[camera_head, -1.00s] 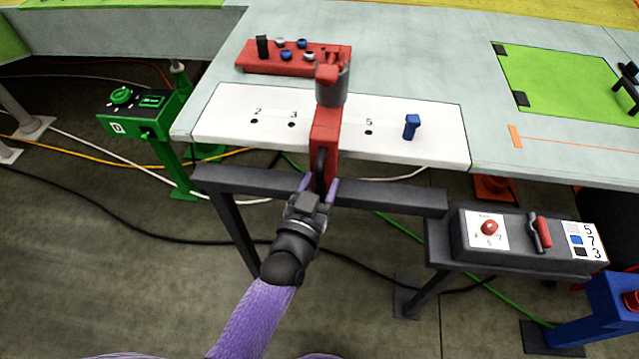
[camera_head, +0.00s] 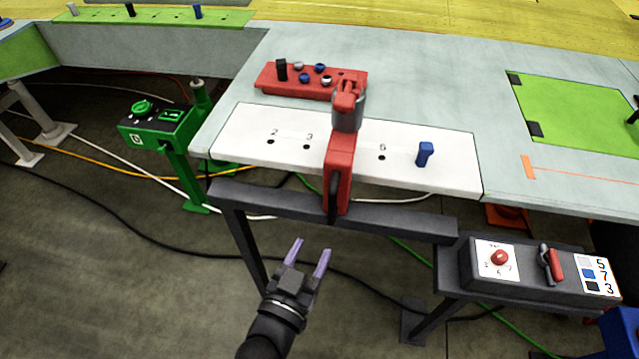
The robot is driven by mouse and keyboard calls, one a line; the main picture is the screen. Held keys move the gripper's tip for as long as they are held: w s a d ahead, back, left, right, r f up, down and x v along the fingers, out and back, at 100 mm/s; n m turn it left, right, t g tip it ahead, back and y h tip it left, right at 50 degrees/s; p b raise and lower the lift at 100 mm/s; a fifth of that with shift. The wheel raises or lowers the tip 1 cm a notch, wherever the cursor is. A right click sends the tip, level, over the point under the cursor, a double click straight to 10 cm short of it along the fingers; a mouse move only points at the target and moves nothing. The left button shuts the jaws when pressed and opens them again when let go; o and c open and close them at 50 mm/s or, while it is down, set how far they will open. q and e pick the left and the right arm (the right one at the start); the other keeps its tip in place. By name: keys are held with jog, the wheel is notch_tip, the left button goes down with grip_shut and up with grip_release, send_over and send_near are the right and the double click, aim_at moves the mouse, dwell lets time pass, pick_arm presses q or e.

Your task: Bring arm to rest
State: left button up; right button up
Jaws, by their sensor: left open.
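My left gripper (camera_head: 309,252) is in the lower middle of the head view, with its two purple fingers apart and nothing between them. It is below and apart from the red tool (camera_head: 340,165), which stands over the white numbered plate (camera_head: 240,140) and hangs past the front edge of the table. The tool's dark handle (camera_head: 334,196) points down toward my gripper. My right gripper does not show.
A dark rail (camera_head: 400,217) runs along the table front. A control box (camera_head: 515,268) with a red knob and lever stands at right. A green pedestal (camera_head: 165,130) stands at left. A blue peg (camera_head: 424,153) stands on the plate; a red block (camera_head: 310,85) with pegs lies behind.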

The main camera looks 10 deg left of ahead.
pick_arm(q)
jog(key=s+a+f+g+y+b, duration=0.1)
jog(key=s+f+g+b, duration=0.25)
jog(key=f, duration=0.65)
jog(key=s+a+f+g+b, duration=0.2)
jog(key=s+f+g, duration=0.15)
jog(key=f, duration=0.65)
jog(key=s+a+f+g+y+b, duration=0.15)
jog(key=s+f, duration=0.25)
jog(key=f, duration=0.5)
jog(key=s+a+f+g+y+b, duration=0.1)
jog(key=s+a+f+g+b, duration=0.1)
jog(key=s+f, duration=0.4)
jog(key=s+a+f+g+b, duration=0.3)
jog(key=s+a+f+g, duration=0.2)
jog(key=s, duration=0.6)
notch_tip(320, 180, down, 2)
jog(key=shift+f+g+y, duration=0.1)
jog(key=shift+g+y, duration=0.25)
jog(key=shift+g, duration=0.4)
